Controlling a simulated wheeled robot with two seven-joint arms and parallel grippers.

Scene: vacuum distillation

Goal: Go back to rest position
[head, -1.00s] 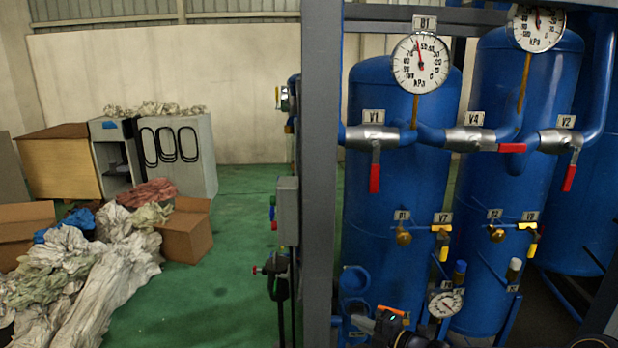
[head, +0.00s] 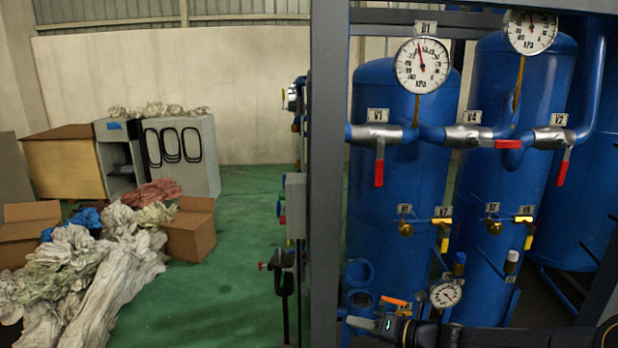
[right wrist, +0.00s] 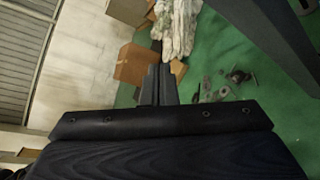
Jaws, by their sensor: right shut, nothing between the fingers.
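My right gripper (head: 362,323) shows at the bottom of the head view, in front of the lower part of the blue tank (head: 395,240) marked B1. Its arm comes in from the lower right. In the right wrist view its fingers (right wrist: 158,85) are together with nothing between them. My left gripper is not in view.
A small lower gauge (head: 446,294) and an orange-handled valve (head: 395,300) are close to my right arm. Red-handled valve V1 (head: 379,172) hangs higher up.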

